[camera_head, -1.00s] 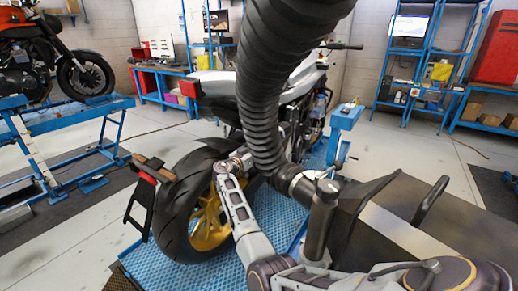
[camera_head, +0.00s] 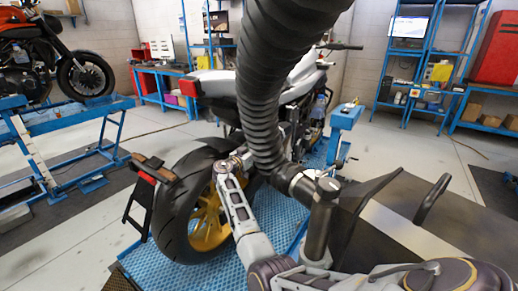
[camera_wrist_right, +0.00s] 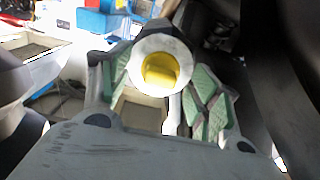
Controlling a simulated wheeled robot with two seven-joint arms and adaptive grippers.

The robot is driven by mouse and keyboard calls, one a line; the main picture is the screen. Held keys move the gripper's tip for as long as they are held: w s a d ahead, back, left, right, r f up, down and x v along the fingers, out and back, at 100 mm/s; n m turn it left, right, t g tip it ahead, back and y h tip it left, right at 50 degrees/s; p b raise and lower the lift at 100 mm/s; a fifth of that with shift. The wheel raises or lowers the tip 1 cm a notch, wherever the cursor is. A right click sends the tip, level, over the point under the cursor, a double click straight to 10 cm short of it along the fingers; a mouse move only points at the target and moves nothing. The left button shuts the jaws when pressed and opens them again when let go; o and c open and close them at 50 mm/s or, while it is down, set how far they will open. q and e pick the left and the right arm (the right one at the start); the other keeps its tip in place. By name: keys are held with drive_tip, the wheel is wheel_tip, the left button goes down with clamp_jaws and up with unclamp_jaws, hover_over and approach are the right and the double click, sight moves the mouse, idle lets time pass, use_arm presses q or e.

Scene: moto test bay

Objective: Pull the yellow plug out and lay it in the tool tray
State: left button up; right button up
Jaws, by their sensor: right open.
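The yellow plug (camera_wrist_right: 163,72) shows in the right wrist view, recessed in the round pale end of a pipe (camera_wrist_right: 152,50). My right gripper (camera_wrist_right: 158,88) is open, with a green-padded finger on each side of the pipe end. The plug lies between the fingers in the picture; I cannot tell whether either finger touches it. A shallow tray with a pale rim (camera_wrist_right: 28,68) shows at the left of this view; I cannot tell whether it is the tool tray. In the head view my arm hides the plug and the right gripper. My left gripper is not in view.
In the head view, the motorcycle's rear wheel (camera_head: 180,208) stands over a blue lift platform (camera_head: 262,212), close to my right arm. A blue stand (camera_head: 346,118) is beyond the arm. Blue shelves (camera_head: 383,99) line the back wall. Open floor (camera_head: 390,150) lies between.

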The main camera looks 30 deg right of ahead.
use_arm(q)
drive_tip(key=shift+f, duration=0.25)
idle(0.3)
use_arm(e)
clamp_jaws()
drive_tip(key=shift+a, duration=0.15)
idle(0.3)
